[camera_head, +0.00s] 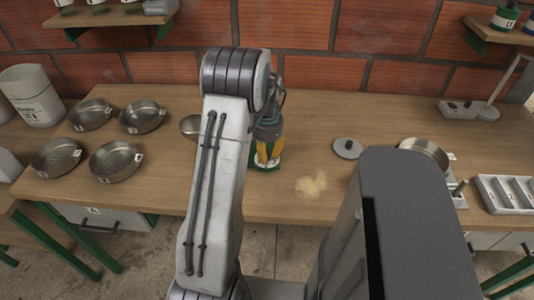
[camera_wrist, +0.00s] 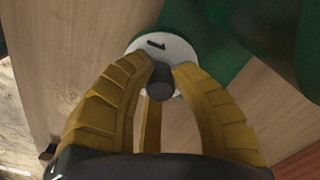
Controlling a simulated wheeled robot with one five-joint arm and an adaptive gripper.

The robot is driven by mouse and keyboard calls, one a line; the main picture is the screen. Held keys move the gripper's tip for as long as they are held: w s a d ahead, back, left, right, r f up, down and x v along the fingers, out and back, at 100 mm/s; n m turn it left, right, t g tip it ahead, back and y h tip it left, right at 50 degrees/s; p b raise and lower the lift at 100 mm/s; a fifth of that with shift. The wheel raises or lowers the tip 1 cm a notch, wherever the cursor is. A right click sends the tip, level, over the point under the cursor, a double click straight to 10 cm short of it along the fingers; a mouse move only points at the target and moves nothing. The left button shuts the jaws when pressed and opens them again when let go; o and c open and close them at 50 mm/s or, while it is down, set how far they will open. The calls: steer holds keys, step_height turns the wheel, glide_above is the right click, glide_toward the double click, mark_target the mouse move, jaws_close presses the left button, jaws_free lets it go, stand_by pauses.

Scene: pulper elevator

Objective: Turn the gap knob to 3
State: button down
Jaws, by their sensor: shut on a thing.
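The gap knob (camera_wrist: 160,84) is a dark, round-ended knob in front of a white round dial (camera_wrist: 138,44) in the wrist view. A dark mark like a 1 shows at the dial's top; no 3 can be read. The dial sits by a green body (camera_wrist: 205,22). My gripper (camera_wrist: 161,68) has yellow fingers closed around the knob. In the head view my gripper (camera_head: 268,153) points down at a small green thing (camera_head: 262,168) on the table; the knob is hidden there.
The wooden table (camera_head: 310,115) bears several metal sieves (camera_head: 118,160) at left and a round grey lid (camera_head: 347,148). A pale powder patch (camera_head: 312,185) lies right of my gripper. At right are a metal pan (camera_head: 424,152), a scale-like device (camera_head: 468,110) and a compartment tray (camera_head: 508,193).

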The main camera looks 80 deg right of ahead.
mark_target(267, 151)
steer(key=n, duration=0.6)
steer(key=shift+f+b, duration=0.1)
steer(key=shift+b, duration=0.2)
steer(key=n, duration=0.4)
steer(key=shift+a+n, duration=0.1)
steer(key=shift+n, duration=0.3)
steer(key=c, duration=1.1)
jaws_free()
steer(key=shift+o, duration=0.2)
step_height(267, 151, up, 12)
stand_by(0.4)
